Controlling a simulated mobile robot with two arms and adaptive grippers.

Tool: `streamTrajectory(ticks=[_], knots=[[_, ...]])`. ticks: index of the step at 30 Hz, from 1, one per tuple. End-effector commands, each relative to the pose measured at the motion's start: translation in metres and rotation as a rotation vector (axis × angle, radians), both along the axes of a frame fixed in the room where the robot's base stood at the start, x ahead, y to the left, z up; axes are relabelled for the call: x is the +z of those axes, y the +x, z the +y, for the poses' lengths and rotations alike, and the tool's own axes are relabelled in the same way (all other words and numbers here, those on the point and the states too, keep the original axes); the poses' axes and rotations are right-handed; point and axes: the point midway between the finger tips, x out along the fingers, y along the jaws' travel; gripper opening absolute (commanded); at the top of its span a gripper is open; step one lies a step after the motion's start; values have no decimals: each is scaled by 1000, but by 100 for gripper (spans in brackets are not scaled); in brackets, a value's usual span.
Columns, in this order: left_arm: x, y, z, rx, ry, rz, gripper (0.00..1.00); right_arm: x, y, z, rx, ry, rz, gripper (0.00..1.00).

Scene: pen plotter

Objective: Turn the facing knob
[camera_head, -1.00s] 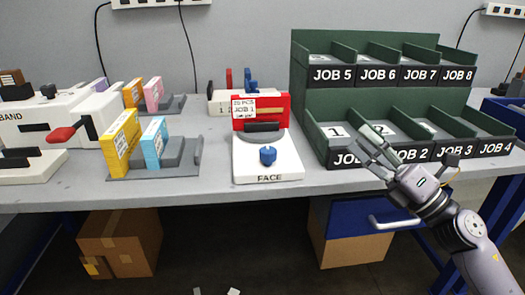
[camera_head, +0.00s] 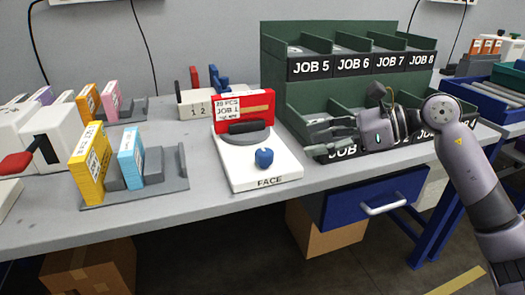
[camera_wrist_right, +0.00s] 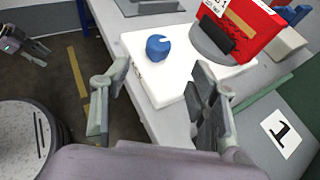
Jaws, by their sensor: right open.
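The blue facing knob (camera_head: 264,158) sits on top of the white FACE station (camera_head: 240,178), near its front edge. A red block with a paper label (camera_head: 228,108) stands at the back of the station. My right gripper (camera_head: 318,139) is open and empty, to the right of the knob and apart from it, in front of the JOB 1 bin. In the right wrist view the knob (camera_wrist_right: 158,47) shows beyond and between the open fingers (camera_wrist_right: 155,105). In that view a gripper at the upper left, likely my left one (camera_wrist_right: 40,48), is small and its jaws are unclear.
Green job bins (camera_head: 285,75) stand close behind my right gripper. A grey rack (camera_head: 175,187) with yellow and blue boxes is left of the station. A red-handled machine (camera_head: 15,163) is at far left. The table front between rack and station is clear.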

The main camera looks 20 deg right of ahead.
Motion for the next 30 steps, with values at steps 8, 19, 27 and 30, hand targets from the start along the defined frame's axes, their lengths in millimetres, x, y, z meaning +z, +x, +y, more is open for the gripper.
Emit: streamTrajectory(ticks=[8, 19, 27, 30], knots=[[2, 7, -2, -2, -7, -34, 40, -23, 30, 51, 5, 5, -1, 54], [10, 22, -7, -10, -24, -115, 40, -44, 57, 94, 1, 3, -1, 54], [12, 25, -8, -11, -27, -129, 40, -47, 60, 98, 1, 2, -1, 54], [11, 25, -8, -11, -27, -127, 40, -47, 60, 98, 1, 2, -1, 54]])
